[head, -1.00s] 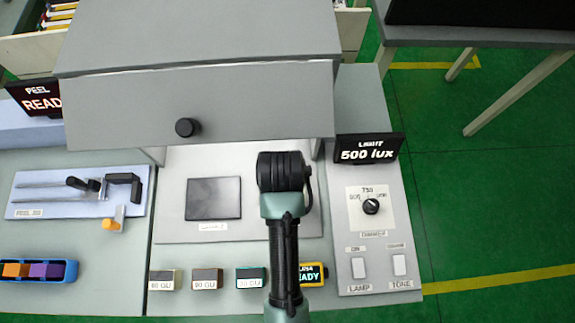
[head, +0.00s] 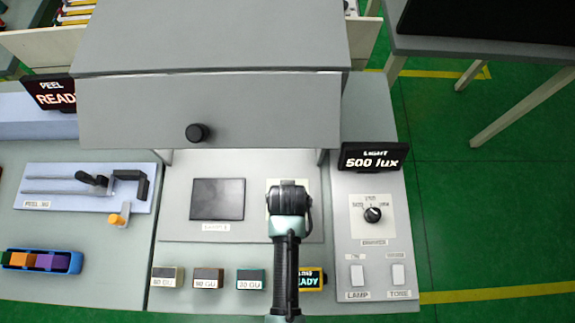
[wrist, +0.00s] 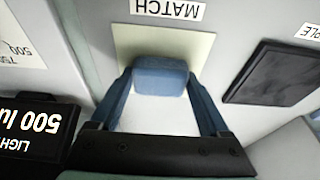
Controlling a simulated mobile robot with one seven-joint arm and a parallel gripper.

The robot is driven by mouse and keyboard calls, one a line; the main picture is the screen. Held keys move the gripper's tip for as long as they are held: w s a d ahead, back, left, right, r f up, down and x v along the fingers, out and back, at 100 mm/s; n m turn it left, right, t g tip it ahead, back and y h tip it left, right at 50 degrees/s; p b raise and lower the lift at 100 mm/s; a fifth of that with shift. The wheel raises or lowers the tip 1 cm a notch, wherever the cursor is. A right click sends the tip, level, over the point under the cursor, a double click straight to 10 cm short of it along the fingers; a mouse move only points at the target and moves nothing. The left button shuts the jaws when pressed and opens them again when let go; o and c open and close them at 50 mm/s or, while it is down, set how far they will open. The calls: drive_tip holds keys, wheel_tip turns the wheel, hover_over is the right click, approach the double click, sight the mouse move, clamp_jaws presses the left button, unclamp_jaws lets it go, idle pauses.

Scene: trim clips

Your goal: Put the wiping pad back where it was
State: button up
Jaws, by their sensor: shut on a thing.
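My gripper (head: 289,190) is over the right part of the light booth's pale floor, at the cream square marked MATCH (wrist: 165,45). In the wrist view my gripper (wrist: 160,85) is shut on a blue block (wrist: 160,76), seemingly the wiping pad, between its fingertips. A bright white area lies between the fingers on the near side of the block; I cannot tell whether it belongs to the pad. The head view hides the pad behind my gripper. Whether the pad touches the square is unclear.
A dark SAMPLE panel (head: 217,199) lies left of my gripper. The booth's grey hood (head: 270,110) overhangs behind. The 500 lux display (head: 372,156) and dimmer knob (head: 372,214) stand to the right. Several small labelled blocks (head: 208,278) line the front.

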drive_tip(key=o, duration=1.2)
drive_tip(key=shift+f, duration=0.1)
drive_tip(key=shift+c, duration=0.2)
drive_tip(key=v, duration=1.2)
drive_tip(key=shift+r, duration=0.3)
